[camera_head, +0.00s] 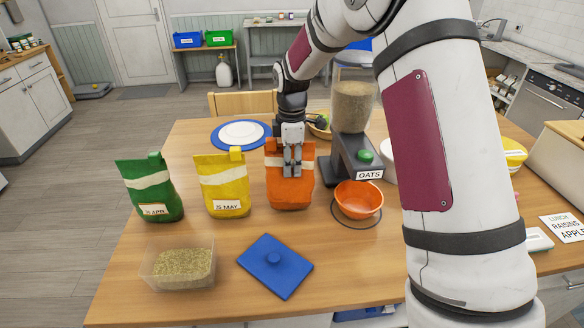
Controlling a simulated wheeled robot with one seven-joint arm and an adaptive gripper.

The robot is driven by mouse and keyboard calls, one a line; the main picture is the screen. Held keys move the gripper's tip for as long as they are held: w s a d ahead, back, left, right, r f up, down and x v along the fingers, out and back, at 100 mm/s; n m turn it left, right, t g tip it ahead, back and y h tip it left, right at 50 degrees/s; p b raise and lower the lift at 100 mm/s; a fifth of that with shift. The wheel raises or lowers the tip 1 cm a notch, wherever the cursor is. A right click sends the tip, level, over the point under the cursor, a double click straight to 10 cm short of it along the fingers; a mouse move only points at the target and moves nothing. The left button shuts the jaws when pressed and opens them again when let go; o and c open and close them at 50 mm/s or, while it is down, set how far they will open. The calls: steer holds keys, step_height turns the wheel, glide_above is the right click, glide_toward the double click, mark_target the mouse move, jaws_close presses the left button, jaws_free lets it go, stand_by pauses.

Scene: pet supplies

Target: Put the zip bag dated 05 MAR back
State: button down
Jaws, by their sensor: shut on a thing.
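An orange zip bag (290,195) is at the right end of a row of bags on the wooden table. My gripper (292,170) comes down from above and is shut on its upper part. The gripper covers part of the bag's front, and I see no readable date on it. Its base is at or close to the tabletop; I cannot tell if it touches. A yellow bag (222,188) stands to its left, with a label that seems to read 25 MAY. A green bag (149,190) stands at the far left, with a label that seems to end in APR.
An oats dispenser (352,105) stands right of the orange bag, with an orange bowl (358,200) in front. A clear tub of grain (178,268) and a blue lid (274,266) lie at the front. A white plate on a blue one (240,133) is behind the bags.

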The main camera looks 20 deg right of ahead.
steer(key=shift+f, duration=0.9)
steer(key=c, duration=1.2)
jaws_free()
steer(key=shift+f, duration=0.15)
